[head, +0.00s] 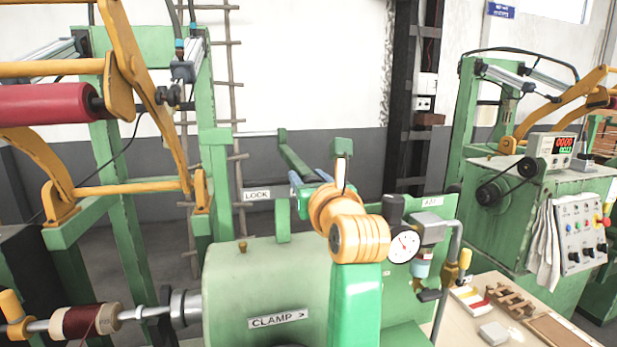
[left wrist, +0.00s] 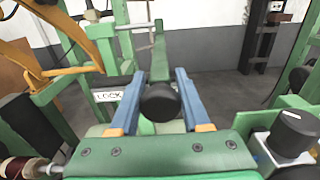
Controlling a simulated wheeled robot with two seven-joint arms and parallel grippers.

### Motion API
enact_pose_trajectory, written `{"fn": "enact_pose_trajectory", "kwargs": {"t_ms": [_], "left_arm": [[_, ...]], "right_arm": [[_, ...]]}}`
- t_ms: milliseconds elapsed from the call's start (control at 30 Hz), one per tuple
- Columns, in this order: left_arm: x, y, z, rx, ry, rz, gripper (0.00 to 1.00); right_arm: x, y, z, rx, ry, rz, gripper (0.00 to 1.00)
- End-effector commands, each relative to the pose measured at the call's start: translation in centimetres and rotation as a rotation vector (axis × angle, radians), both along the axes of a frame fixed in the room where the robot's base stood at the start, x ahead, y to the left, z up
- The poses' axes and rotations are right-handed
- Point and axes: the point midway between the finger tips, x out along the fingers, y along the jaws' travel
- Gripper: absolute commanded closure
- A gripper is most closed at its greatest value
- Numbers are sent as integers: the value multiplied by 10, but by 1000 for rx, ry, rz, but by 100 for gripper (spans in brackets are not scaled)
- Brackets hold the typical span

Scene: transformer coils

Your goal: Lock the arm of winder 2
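The near winder has orange arms (head: 150,100) with a red roller (head: 45,104) at the upper left. A white LOCK label (head: 257,195) marks its green frame, and the label also shows in the left wrist view (left wrist: 108,97). A green lever (head: 300,160) stands beside the label; its black round knob (left wrist: 160,103) shows in the left wrist view. My left gripper (head: 308,183) is at this lever, its two blue fingers on either side of the knob. The knob nearly fills the gap; whether the fingers press on it I cannot tell. My right gripper is not in view.
The winder's green housing bears a CLAMP label (head: 278,319). A pressure gauge (head: 403,246) and valve parts stand close right of my left arm. A wound coil (head: 88,322) sits on the shaft at lower left. Another green winder (head: 520,215) stands at right, behind a worktable (head: 480,337).

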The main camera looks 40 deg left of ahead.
Motion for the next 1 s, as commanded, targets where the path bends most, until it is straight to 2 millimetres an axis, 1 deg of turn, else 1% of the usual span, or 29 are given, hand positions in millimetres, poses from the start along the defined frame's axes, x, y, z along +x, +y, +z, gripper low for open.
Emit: {"fn": "enact_pose_trajectory", "kwargs": {"t_ms": [33,67,100,133,1000], "left_arm": [[0,0,0,0,0,-1,80],[0,0,0,0,0,-1,88],[0,-1,0,0,0,-1,99],[0,-1,0,0,0,-1,100],[0,-1,1,1,-1,-1,100]], "right_arm": [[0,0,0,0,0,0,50],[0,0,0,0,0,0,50],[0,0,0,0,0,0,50],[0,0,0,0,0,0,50],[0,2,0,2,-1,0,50]]}}
